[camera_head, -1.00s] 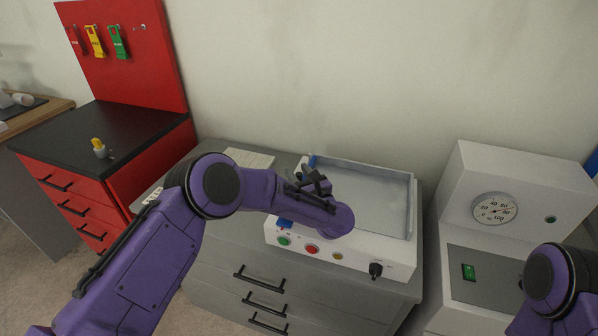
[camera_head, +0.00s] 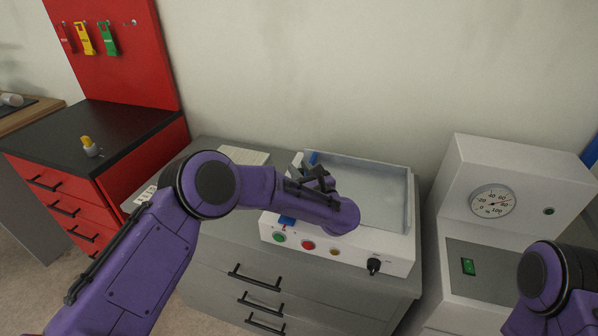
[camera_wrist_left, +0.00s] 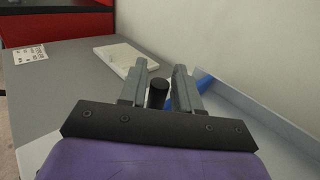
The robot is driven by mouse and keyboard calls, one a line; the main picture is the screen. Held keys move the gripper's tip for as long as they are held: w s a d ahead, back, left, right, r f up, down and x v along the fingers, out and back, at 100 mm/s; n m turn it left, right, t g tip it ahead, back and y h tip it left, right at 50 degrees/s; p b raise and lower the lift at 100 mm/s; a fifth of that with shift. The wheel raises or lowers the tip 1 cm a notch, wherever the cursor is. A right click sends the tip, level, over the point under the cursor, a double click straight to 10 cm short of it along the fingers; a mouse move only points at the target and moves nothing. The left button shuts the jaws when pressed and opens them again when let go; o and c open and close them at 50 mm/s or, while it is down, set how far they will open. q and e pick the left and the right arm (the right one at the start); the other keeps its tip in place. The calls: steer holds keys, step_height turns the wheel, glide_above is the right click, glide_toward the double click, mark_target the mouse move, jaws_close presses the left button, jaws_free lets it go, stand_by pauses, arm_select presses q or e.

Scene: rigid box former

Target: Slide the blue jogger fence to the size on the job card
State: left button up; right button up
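The white jogger machine (camera_head: 392,247) with its shallow grey tray stands on the grey cabinet. Parts of the blue fence show at the tray's left end in the head view (camera_head: 313,158) and below my left forearm. My arm hides the middle of the fence. My left gripper (camera_head: 317,178) is over the tray's left end. In the left wrist view its two grey fingers (camera_wrist_left: 158,82) are apart, with a black upright knob (camera_wrist_left: 157,94) between them. I cannot tell whether they touch it. A printed white card (camera_head: 146,194) lies on the cabinet's left side. My right gripper is out of view.
A white slab (camera_head: 243,156) lies behind the card. Green, red and yellow buttons and a black dial (camera_head: 374,265) line the jogger's front. A white machine with a gauge (camera_head: 492,201) stands right. A red cabinet (camera_head: 150,156) stands left.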

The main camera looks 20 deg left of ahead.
arm_select(q)
steer(key=b+v, duration=0.3)
steer(key=v, duration=0.7)
steer(key=shift+s+d, duration=0.2)
steer(key=shift+d, duration=0.05)
